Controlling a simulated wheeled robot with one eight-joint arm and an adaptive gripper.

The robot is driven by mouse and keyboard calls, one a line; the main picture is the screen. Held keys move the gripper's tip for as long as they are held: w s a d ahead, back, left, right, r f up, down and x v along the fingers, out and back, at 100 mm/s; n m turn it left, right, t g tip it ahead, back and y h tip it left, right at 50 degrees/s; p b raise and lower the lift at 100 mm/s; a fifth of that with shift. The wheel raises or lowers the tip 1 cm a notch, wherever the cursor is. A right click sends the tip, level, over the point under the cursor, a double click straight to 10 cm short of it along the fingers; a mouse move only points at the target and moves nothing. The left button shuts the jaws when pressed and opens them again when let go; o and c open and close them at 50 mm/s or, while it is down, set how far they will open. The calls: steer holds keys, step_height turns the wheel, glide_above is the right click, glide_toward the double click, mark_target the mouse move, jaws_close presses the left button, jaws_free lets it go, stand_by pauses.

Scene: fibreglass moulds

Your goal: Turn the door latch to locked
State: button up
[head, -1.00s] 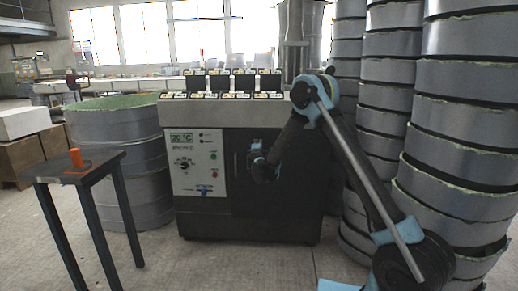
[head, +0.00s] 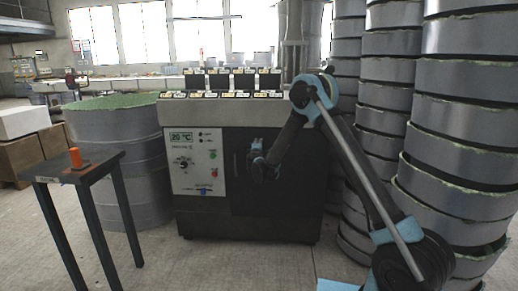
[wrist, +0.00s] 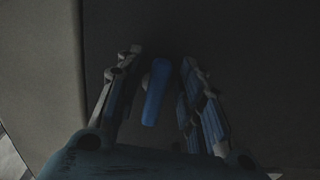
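The door latch is a blue bar (wrist: 155,92) on the dark door in the wrist view. It stands nearly upright in the picture, its top leaning slightly right, with a small pale round part beside its upper left. My gripper (wrist: 157,75) is open, with one finger on each side of the latch. Gaps show between the bar and both fingers, and it is not visibly gripped. In the head view my gripper (head: 256,158) is at the front of the machine's dark door (head: 285,200); the latch cannot be made out there.
The machine's white control panel (head: 195,160) is left of the door, with a display, knob and buttons. A small table (head: 65,172) with an orange object (head: 78,158) stands at the left. Tall stacks of grey round moulds (head: 455,150) stand close to my arm on the right.

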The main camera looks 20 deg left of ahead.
steer(key=v, duration=1.2)
steer(key=shift+w, duration=0.1)
